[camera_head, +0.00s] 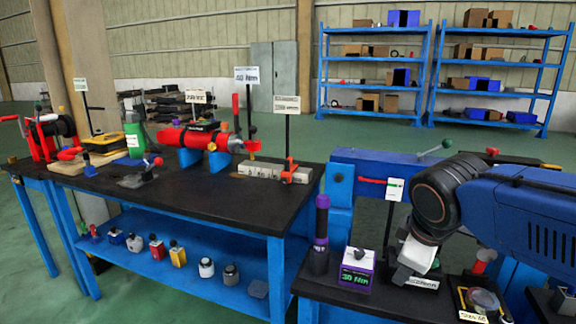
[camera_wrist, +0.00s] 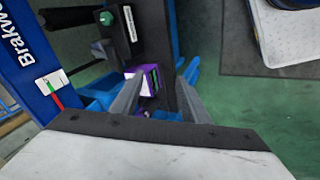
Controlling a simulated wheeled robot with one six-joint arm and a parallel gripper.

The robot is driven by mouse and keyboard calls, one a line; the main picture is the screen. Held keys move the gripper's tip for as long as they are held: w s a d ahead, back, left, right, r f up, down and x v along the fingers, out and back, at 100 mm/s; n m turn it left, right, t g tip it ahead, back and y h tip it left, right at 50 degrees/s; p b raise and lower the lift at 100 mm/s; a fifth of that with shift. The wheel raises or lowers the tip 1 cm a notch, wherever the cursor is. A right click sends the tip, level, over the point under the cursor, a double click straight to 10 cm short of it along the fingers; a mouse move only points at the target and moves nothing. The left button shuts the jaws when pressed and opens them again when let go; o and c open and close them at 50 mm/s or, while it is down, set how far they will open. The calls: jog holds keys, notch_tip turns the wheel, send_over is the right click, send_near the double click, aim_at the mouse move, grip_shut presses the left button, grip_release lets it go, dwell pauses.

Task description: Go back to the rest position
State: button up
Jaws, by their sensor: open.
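My gripper (camera_wrist: 159,82) is open in the wrist view, its two grey fingers apart with nothing held between them. A purple-edged box (camera_wrist: 150,80) shows beyond the fingers, lower down and apart from them as far as I can tell. In the head view my blue arm reaches in from the right, and my gripper (camera_head: 408,268) hangs above the right-hand black bench (camera_head: 385,305). The same purple box (camera_head: 357,278), with a green "30 Nm" display, stands on that bench left of my gripper. The fingertips are hard to make out in the head view.
A dark cylinder with a purple top (camera_head: 321,235) stands left of the box. A blue crane beam (camera_head: 385,165) is behind. The left bench (camera_head: 215,185) holds a red cylinder (camera_head: 203,138) on blue supports. Blue shelves (camera_head: 432,75) stand at the back. Green floor is open between.

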jog(key=s+d+f+m+y, duration=0.1)
jog(key=s+d+f+m, duration=0.3)
jog(key=s+f+m, duration=0.4)
jog(key=s+m, duration=0.2)
jog(key=shift+s+d+m, duration=0.15)
jog(key=shift+s+m, duration=0.15)
jog(key=shift+s, duration=0.1)
jog(key=shift+o, duration=0.3)
jog(key=shift+w, duration=0.1)
dwell(0.6)
